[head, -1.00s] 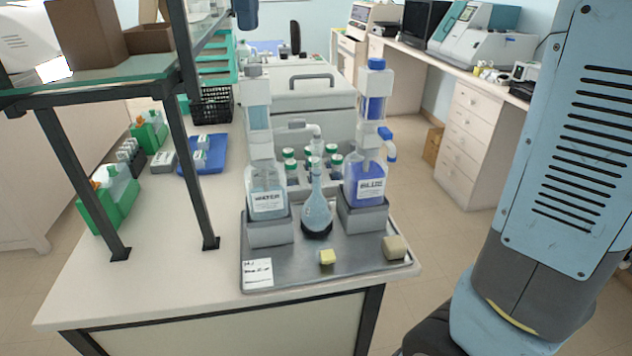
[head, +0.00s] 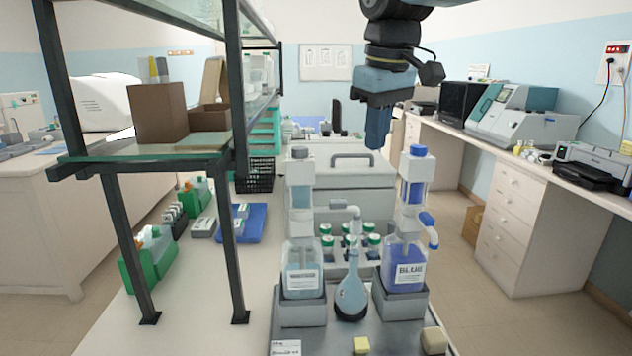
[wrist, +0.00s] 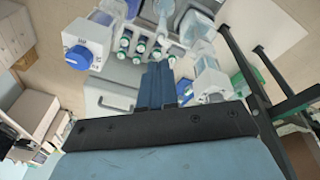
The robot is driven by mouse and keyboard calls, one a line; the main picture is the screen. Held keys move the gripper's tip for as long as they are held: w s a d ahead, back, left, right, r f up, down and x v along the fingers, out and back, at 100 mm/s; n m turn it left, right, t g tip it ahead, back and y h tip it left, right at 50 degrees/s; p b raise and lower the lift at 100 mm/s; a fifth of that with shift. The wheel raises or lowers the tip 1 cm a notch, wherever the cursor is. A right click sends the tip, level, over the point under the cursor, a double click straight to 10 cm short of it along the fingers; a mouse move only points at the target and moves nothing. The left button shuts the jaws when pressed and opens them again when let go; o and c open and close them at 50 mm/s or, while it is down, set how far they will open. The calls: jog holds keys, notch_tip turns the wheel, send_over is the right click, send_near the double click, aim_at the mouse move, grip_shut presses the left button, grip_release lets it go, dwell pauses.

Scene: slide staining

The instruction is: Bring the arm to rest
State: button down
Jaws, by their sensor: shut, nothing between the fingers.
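My gripper (head: 377,128) hangs fingers-down at the upper middle of the head view, shut and empty. In the picture it is above and behind the blue-capped dispenser bottle (head: 402,262), apart from it. In the wrist view my gripper's blue fingers (wrist: 158,84) are together, with nothing between them. The bottle labelled BLUE stands upright in a grey holder on the metal tray (head: 325,341). A clear, grey-capped water bottle (head: 302,268) stands in another holder to its left. A round flask (head: 351,292) with pale blue liquid is between them.
Several green-capped small bottles (head: 347,246) stand behind the flask. A dark-framed shelf (head: 120,166) rises over the bench on the left. A yellow block (head: 361,345) and a beige block (head: 434,340) lie on the tray's front. Floor is clear right of the bench.

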jog(key=s+d+f+m+t, duration=0.3)
jog(key=s+d+f+m, duration=0.4)
jog(key=s+d+f, duration=0.3)
jog(key=d+f, duration=0.3)
jog(key=shift+s+f+h, duration=0.3)
jog(key=shift+s, duration=0.1)
jog(key=shift+d, duration=0.1)
dwell(0.5)
